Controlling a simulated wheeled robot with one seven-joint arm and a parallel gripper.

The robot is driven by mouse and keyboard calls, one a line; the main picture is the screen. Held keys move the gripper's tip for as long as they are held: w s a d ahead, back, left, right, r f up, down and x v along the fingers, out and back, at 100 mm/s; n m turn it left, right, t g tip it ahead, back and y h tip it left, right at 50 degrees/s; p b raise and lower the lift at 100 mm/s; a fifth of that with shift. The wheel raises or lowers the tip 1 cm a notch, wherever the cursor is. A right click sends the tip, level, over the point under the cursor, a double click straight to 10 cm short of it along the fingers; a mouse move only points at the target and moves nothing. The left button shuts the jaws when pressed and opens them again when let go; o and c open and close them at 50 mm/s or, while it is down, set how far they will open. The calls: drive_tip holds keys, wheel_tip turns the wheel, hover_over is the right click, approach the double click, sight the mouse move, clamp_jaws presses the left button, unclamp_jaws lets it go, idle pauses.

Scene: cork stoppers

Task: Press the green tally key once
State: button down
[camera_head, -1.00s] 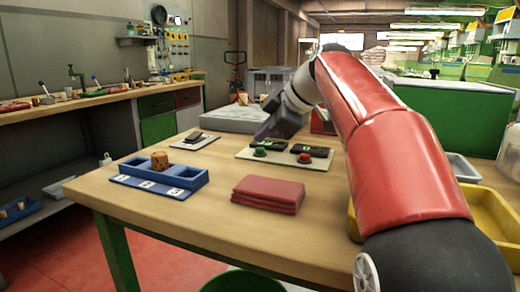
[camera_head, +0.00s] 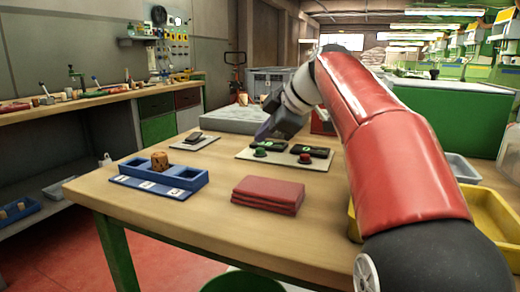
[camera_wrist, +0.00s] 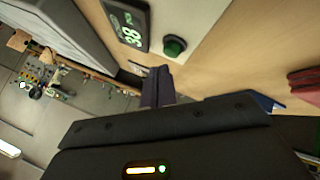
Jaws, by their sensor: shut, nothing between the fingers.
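The green tally key (camera_head: 260,152) is a round button on a pale board (camera_head: 320,165) on the table. It also shows in the wrist view (camera_wrist: 174,46), beside a dark display (camera_wrist: 128,25) with lit green digits that look like 38. My gripper (camera_head: 262,137) is shut and empty, its dark fingers pointing down just above and behind the green key in the head view. In the wrist view the shut fingers (camera_wrist: 158,88) appear below the key, with a gap between them in the picture. Exact height above the key is hard to tell.
A red key (camera_head: 304,158) with its own display (camera_head: 312,151) is right of the green key. A folded red cloth (camera_head: 268,194), a blue tray (camera_head: 190,180) with a cork-coloured block (camera_head: 159,160), and a yellow bin (camera_head: 490,215) stand nearby. Bare wood lies between them.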

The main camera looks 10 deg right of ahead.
drive_tip(key=shift+f, duration=0.15)
idle(0.3)
drive_tip(key=shift+f+b, duration=0.3)
drive_tip(key=shift+b, duration=0.1)
drive_tip(key=shift+f+b, duration=0.45)
idle(0.4)
idle(0.4)
drive_tip(key=shift+r+p, duration=0.8)
drive_tip(key=shift+r, duration=0.05)
wheel_tip(320, 180, up, 5)
drive_tip(key=p, duration=0.4)
idle(0.4)
